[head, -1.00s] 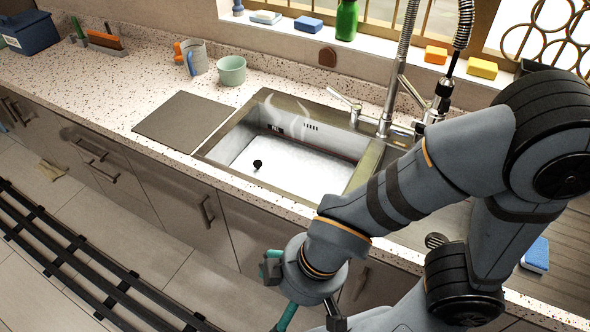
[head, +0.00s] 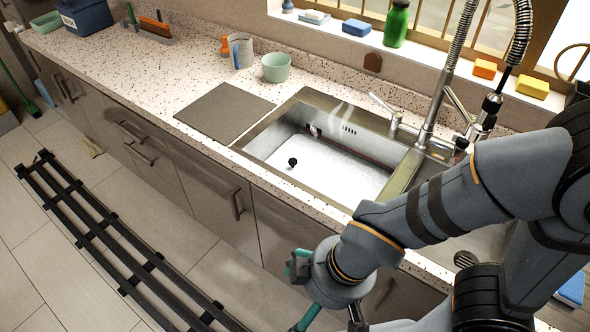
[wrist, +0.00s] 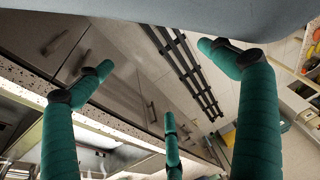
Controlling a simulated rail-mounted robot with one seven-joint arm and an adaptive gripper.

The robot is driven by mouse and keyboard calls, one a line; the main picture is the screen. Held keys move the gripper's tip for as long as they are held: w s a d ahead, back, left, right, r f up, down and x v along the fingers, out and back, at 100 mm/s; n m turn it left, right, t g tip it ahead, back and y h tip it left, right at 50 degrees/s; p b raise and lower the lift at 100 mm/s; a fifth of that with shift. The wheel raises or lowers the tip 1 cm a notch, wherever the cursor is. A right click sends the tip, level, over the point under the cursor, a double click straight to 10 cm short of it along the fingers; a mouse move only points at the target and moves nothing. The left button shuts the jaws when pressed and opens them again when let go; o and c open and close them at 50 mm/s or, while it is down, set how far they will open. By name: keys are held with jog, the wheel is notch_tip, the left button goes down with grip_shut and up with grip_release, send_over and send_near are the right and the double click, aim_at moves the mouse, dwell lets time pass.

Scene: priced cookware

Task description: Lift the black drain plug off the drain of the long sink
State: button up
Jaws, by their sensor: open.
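The black drain plug (head: 292,162) shows as a small dark knob standing out of a white, foamy-looking surface in the long sink (head: 259,146), towards its left end. The drain beneath it is hidden. My gripper (head: 303,288) is open and empty in the head view, outside the sink and in front of the counter's cabinets, below and right of the plug in the picture. The wrist view shows its teal fingers (wrist: 155,62) spread apart with nothing between them. The plug cannot be made out in the wrist view.
A tall spring faucet (head: 437,95) stands behind the sink's right part. A grey board (head: 225,111) lies left of the sink, with a green cup (head: 276,67) and a mug (head: 240,50) behind it. The counter's front edge lies between gripper and basin.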

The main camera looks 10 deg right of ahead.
jog(key=c, duration=0.4)
jog(key=c, duration=1.1)
